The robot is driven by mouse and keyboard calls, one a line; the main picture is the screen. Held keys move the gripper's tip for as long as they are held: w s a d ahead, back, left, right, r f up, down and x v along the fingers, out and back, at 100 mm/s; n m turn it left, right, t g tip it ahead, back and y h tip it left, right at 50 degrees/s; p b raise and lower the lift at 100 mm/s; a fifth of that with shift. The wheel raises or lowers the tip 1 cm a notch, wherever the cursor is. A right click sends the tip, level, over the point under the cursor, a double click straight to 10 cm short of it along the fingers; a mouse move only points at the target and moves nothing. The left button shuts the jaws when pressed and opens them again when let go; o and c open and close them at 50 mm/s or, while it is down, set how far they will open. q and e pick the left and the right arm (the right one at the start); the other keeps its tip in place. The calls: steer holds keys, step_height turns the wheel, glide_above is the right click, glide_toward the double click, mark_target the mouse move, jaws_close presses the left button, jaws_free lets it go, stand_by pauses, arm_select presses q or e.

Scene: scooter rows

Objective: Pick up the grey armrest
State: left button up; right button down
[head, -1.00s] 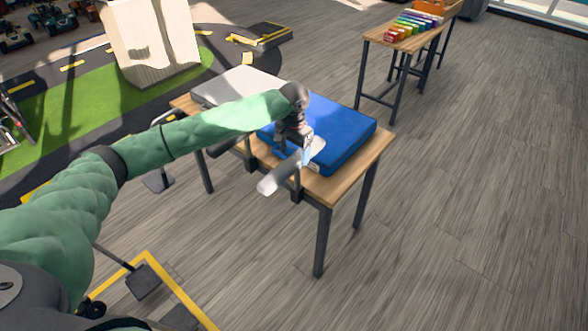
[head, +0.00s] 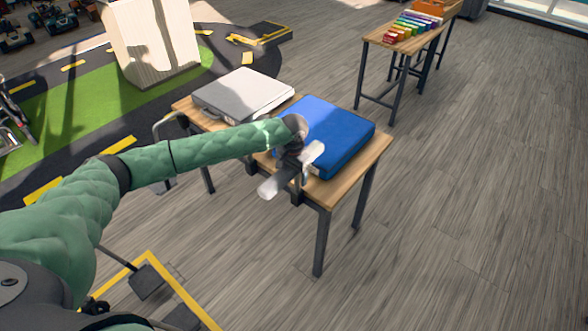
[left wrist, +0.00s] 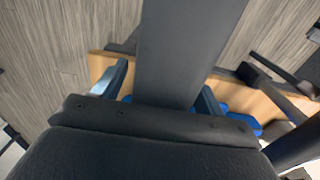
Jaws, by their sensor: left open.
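The grey armrest (head: 269,187) is a light grey bar at the front edge of the wooden table, its near end jutting out past the edge. My left gripper (head: 297,167) is over the bar, which partly hides behind it. In the left wrist view the armrest (left wrist: 182,45) is a dark grey bar running between the two open fingers of my left gripper (left wrist: 162,78). The fingers stand on either side of it, and I cannot tell whether they touch it. My right gripper is not in view.
A blue case (head: 335,132) and a grey case (head: 240,92) lie on the wooden table (head: 362,160). Dark brackets (head: 296,196) sit at its front edge. A second table (head: 410,43) with colourful items stands at the back right. The floor on the right is clear.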

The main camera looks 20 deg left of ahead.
arm_select(q)
steer(key=shift+c, duration=0.2)
steer(key=c, duration=1.1)
steer(key=shift+c, duration=1.2)
steer(key=shift+r, duration=0.15)
